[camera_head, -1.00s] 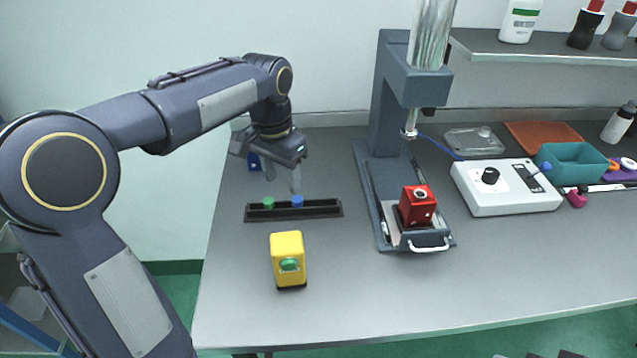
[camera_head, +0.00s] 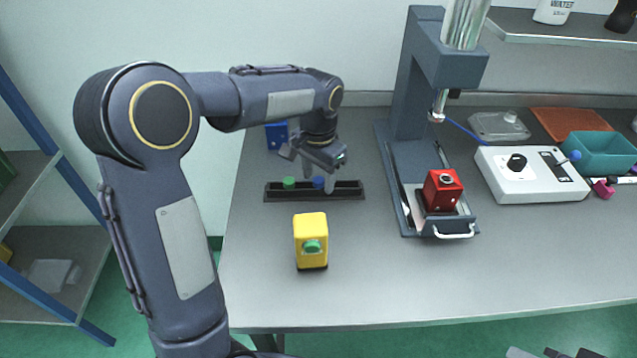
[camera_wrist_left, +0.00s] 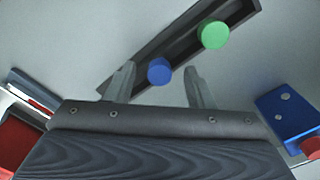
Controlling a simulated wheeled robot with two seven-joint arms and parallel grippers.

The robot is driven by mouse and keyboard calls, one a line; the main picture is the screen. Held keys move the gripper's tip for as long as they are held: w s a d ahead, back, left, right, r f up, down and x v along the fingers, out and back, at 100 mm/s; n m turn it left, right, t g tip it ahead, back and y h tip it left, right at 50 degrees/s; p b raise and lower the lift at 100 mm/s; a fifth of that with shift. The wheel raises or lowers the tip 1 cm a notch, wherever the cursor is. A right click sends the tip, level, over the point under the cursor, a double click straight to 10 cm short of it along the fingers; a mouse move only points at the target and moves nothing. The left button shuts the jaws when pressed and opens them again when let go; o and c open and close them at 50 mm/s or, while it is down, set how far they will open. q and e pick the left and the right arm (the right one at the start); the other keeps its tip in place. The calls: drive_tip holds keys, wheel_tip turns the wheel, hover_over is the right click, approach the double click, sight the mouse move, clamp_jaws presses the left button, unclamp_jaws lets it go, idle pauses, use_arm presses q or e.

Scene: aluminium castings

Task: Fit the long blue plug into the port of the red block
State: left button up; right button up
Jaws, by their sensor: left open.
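The long blue plug (camera_head: 318,183) stands in the dark rack (camera_head: 345,190), beside a green plug (camera_head: 289,183). My left gripper (camera_head: 319,187) is open and low over the rack, its fingers on either side of the blue plug. In the left wrist view the blue plug (camera_wrist_left: 160,71) shows by its round end between the two spread fingertips (camera_wrist_left: 158,84). I cannot tell whether they touch it. The red block (camera_head: 443,190) sits on the press base, with a round port on its top face.
A yellow block (camera_head: 311,240) with a green plug in its front stands before the rack. A blue block (camera_head: 276,136) is behind it. The press (camera_head: 408,110) rises behind the red block. A white control box (camera_head: 530,175) stands to the right. The front of the table is clear.

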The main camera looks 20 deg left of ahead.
use_arm(q)
clamp_jaws()
drive_tip(key=shift+r, duration=0.15)
